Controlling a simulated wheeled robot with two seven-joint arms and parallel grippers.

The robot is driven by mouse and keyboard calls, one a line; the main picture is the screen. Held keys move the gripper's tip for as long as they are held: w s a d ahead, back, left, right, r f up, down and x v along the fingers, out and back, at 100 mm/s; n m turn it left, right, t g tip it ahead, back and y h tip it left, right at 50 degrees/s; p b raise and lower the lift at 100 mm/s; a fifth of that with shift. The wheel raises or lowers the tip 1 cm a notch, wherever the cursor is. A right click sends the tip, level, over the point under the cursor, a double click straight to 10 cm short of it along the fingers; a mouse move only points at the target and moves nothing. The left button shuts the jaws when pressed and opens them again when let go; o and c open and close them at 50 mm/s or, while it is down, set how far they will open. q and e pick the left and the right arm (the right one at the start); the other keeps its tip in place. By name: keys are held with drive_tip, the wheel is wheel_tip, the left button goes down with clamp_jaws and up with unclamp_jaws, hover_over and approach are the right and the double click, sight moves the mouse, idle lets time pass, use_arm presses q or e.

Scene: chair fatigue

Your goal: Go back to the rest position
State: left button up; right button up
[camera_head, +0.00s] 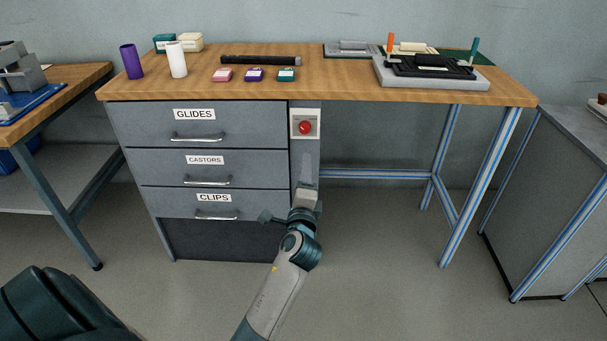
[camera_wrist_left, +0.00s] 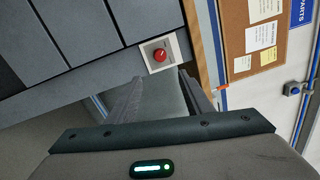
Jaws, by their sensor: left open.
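My left gripper (camera_head: 306,168) is in front of the bench, beside the right edge of the drawer unit and just below a red button (camera_head: 304,127) on a pale plate. It is open, and nothing shows between its fingers. In the left wrist view its fingers (camera_wrist_left: 164,92) point toward the button (camera_wrist_left: 160,55), which appears just beyond them. I cannot tell the exact gap between the fingertips and the button panel. My right gripper is in neither view.
The workbench (camera_head: 350,92) carries tubes, small boxes, a black bar and a grey fixture (camera_head: 435,78). Closed drawers (camera_head: 210,165) read GLIDES, CASTORS and CLIPS. A side table (camera_head: 75,80) stands left and a grey cabinet (camera_head: 550,190) right. Floor in front is clear.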

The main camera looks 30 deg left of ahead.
use_arm(q)
drive_tip(key=shift+s+d, duration=0.15)
drive_tip(key=shift+s, duration=0.15)
idle(0.4)
